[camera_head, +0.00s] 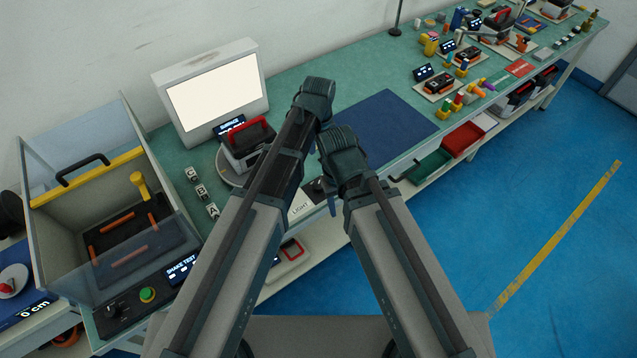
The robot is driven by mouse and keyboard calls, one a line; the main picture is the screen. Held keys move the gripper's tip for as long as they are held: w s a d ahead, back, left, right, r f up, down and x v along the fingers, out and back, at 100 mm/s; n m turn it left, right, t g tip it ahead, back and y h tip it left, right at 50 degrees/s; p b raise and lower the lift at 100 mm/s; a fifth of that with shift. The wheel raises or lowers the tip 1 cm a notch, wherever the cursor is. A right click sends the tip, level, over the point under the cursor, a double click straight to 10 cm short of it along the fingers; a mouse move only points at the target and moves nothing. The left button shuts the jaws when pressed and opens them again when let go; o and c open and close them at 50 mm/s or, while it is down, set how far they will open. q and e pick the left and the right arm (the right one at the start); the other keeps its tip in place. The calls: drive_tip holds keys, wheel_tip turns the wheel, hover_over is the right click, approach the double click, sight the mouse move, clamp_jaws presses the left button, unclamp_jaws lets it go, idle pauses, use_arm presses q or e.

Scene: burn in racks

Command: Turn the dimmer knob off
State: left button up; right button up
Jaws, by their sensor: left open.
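A small panel marked LIGHT (300,207) sits at the front edge of the green bench, between my two arms. A dark shape by the label may be the dimmer knob (317,189); it is mostly hidden, and its setting cannot be read. My left gripper (331,201) shows only as a small dark part close to the LIGHT panel, largely covered by my arms. It is open, and I cannot tell whether it touches the knob. My right gripper is hidden behind its own arm.
A bright lit panel (215,92) stands at the back with a red-handled unit (246,141) before it. A clear-walled shake test box (105,215) is at left. A dark blue mat (388,128) lies empty at right. Several small parts crowd the far bench.

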sight(319, 184)
use_arm(q)
wheel_tip(319, 184, down, 13)
drive_tip(key=b, duration=1.3)
drive_tip(key=shift+f, duration=0.2)
clamp_jaws()
drive_tip(key=n, duration=0.4)
drive_tip(key=shift+n, duration=2.9)
